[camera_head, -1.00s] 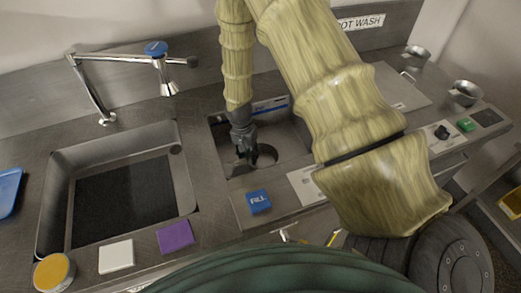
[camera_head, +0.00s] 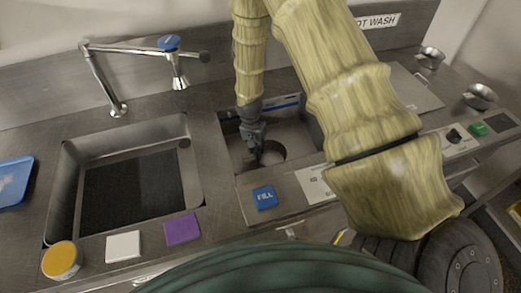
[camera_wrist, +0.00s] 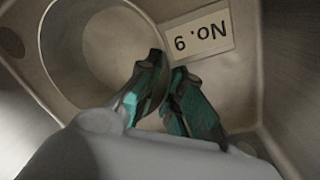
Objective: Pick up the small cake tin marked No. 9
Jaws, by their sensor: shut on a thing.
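A round, open metal tin (camera_wrist: 95,45) stands in a small rectangular basin, left of my fingers in the wrist view. In the head view the tin (camera_head: 272,151) shows partly behind my gripper (camera_head: 256,150). In the wrist view my gripper (camera_wrist: 168,72) is shut on the tin's wall at its right side, with dark green fingers. A pale label (camera_wrist: 203,40) beside the tin reads No. 9, seen upside down. The part of the rim between my fingers is hidden. I cannot tell whether the tin is clear of the basin floor.
The small basin's walls (camera_head: 228,150) stand close around my gripper. A large sink (camera_head: 70,190) with a tap (camera_head: 180,75) is at left. A blue FILL block (camera_head: 264,197), a purple pad (camera_head: 182,229), a white pad (camera_head: 123,245) and a yellow-topped jar (camera_head: 61,260) line the front.

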